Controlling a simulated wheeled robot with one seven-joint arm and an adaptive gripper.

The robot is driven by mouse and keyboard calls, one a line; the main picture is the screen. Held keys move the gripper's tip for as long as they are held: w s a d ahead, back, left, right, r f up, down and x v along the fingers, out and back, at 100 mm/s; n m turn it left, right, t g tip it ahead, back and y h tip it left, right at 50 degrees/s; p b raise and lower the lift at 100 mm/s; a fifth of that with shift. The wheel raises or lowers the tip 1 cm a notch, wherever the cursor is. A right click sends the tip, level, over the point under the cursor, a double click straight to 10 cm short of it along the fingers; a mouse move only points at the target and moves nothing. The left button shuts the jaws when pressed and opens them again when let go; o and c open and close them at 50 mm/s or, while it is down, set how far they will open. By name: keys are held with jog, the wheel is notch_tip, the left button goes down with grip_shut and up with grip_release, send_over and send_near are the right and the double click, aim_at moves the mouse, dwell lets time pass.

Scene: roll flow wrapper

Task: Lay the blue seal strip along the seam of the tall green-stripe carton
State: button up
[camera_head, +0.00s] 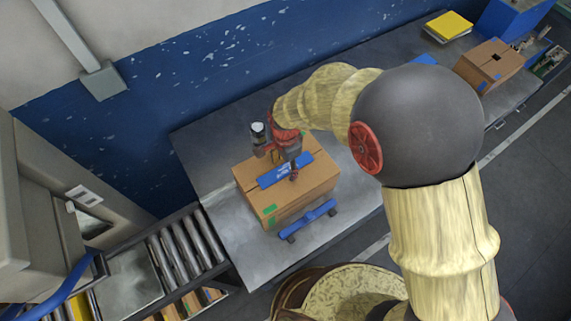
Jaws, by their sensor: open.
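A brown carton (258,187) with green marks on its front side stands on the grey metal table, below my arm's end. A blue strip (272,180) with pale lettering lies across the carton's top, roughly along its length. My gripper (285,165) is right over the strip, pointing down, and its jaws are open. One finger shows in front of the strip; the gripper hides part of the strip and the carton's top. I cannot tell whether the fingers touch the strip, and the seam under it is mostly hidden.
A blue bar on dark feet (308,220) stands just in front of the carton. A roller conveyor (176,250) meets the table at lower left. Another carton (487,65) and a yellow stack (449,25) are at the far right. The table left of the carton is clear.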

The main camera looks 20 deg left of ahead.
notch_tip(320, 180, up, 12)
dwell(0.7)
dwell(0.4)
